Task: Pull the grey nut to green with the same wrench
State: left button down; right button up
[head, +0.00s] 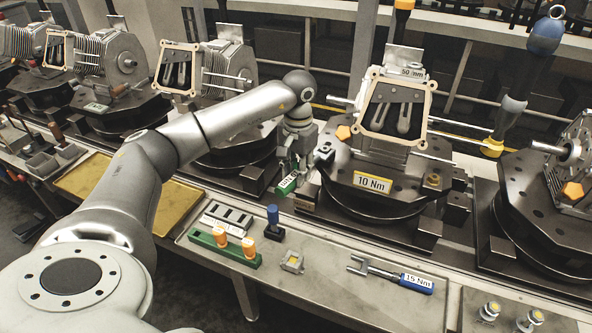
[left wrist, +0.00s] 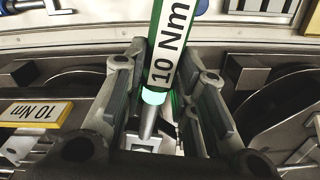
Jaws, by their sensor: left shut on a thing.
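My left gripper (head: 296,160) is at the left side of the middle fixture (head: 370,212) and is shut on the green torque wrench (head: 287,184). In the left wrist view the green handle (left wrist: 158,77) lies between the fingers, with a "10 Nm" label and a pale green glowing ring above its metal shaft. The shaft's far end is hidden among the gripper and fixture parts. A small grey part (head: 324,153), possibly the grey nut, sits beside the gripper; I cannot tell whether the wrench is on it. My right gripper is not in view.
An orange nut (head: 343,132) and a brass-coloured nut (head: 433,181) are on the fixture, with a yellow "10 Nm" sign (head: 372,182). A blue-handled "15 Nm" wrench (head: 400,278) lies on the front bench. A blue hanging tool (head: 546,36) is at the right.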

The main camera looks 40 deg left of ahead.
pick_arm(q)
jog(key=shift+d, duration=0.35)
jog(key=shift+r, duration=0.15)
jog(key=shift+w+r+p, duration=0.1)
jog(key=shift+r+p, duration=0.5)
jog(key=shift+r, duration=0.15)
dwell(0.3)
jog(key=shift+a+r+p, duration=0.1)
jog(key=shift+r+p, duration=1)
jog(key=shift+r, duration=0.65)
jog(key=c, duration=1.7)
grip_release()
grip_shut()
